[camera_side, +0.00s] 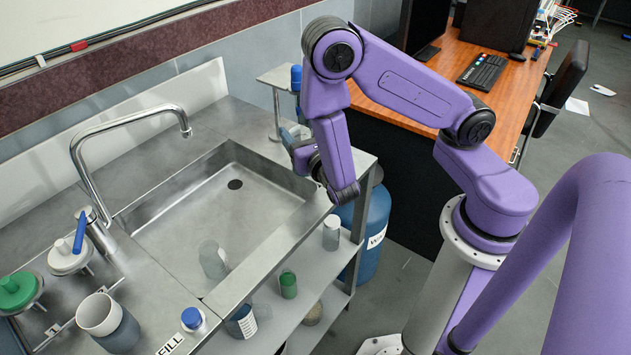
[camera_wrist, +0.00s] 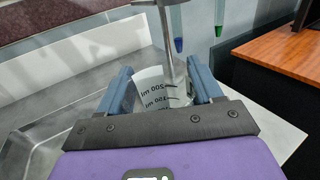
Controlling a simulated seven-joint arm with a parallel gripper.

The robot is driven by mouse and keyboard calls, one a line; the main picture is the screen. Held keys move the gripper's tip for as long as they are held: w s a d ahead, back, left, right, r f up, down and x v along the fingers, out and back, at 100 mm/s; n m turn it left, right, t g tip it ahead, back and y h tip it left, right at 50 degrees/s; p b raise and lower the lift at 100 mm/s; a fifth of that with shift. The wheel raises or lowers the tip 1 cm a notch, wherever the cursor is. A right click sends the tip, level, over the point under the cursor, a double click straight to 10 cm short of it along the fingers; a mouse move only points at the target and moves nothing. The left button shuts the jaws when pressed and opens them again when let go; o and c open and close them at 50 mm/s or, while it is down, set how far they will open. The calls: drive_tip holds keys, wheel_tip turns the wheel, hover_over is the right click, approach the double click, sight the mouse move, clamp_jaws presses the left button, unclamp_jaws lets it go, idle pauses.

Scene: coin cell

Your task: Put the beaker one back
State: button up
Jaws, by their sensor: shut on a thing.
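In the wrist view, a clear beaker (camera_wrist: 152,90) with printed volume marks sits between the two blue-grey fingers of my gripper (camera_wrist: 160,88). The gripper is shut on it. In the side view, my gripper (camera_side: 298,150) is at the counter's right end, near the thin stand, and my own arm hides most of it. The held beaker is hard to make out there. I cannot tell whether its base touches the counter. A second clear glass vessel (camera_side: 212,260) stands in the sink.
A metal stand (camera_side: 276,108) is close to my gripper; blue-tipped and green-tipped tubes (camera_wrist: 178,30) hang near its pole in the wrist view. The sink (camera_side: 165,225) and tap (camera_side: 95,150) are left. A lower shelf (camera_side: 310,270) holds several containers. A wooden desk (camera_side: 440,75) is behind.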

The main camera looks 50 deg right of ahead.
drive_tip(key=shift+r, duration=0.15)
drive_tip(key=shift+w+a+r, duration=0.1)
drive_tip(key=shift+r, duration=0.15)
wheel_tip(320, 180, up, 9)
drive_tip(key=w+n+t+y, duration=0.1)
drive_tip(key=n+y, duration=0.1)
drive_tip(key=y, duration=0.1)
drive_tip(key=shift+w+r, duration=0.15)
drive_tip(key=shift+w, duration=0.2)
drive_tip(key=s+a+f+m+g+h, duration=0.2)
drive_tip(key=s+a+f+h, duration=0.1)
drive_tip(key=s+f, duration=0.3)
drive_tip(key=s+a+f+m+g+h, duration=0.2)
drive_tip(key=s+f, duration=0.5)
drive_tip(key=s, duration=0.4)
drive_tip(key=shift+s+a+f+m+h, duration=0.15)
drive_tip(key=shift+a+m+h, duration=0.65)
drive_tip(key=shift+h, duration=0.4)
drive_tip(key=shift+a, duration=0.1)
